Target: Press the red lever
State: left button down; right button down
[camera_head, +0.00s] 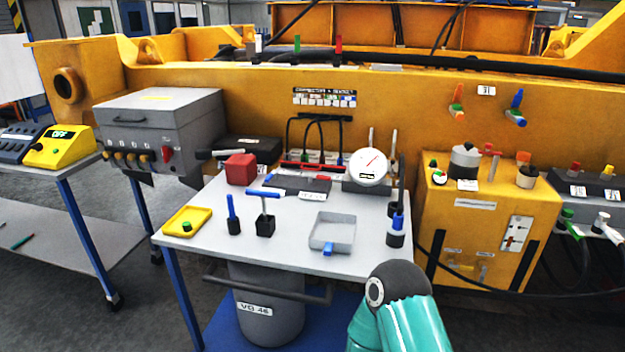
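A thin upright red handle (338,44) stands on top of the yellow casting at the back, right of a similar green one (297,43). Other red parts show: a small red switch (167,153) on the front of the grey box, and a short red handle (488,148) on top of the yellow cabinet. I cannot tell for sure which is the red lever. Neither of my grippers is in view. Only a teal and dark grey link of one of my arms shows at the bottom, right of centre, in front of the table.
A white table (290,262) holds a red block (240,169), a dial gauge (369,166), a grey tray (332,232), a yellow tray (187,221) and blue-handled tools. An orange lever (457,102) and a blue lever (516,108) sit on the casting. A grey bin (268,318) is under the table.

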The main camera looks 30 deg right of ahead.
aim_at(318, 177)
jog(key=z, duration=0.15)
jog(key=i, duration=0.85)
jog(key=u, duration=0.2)
jog(key=k, duration=0.85)
jog(key=z, duration=0.2)
jog(key=i, duration=0.9)
jog(key=u, duration=0.1)
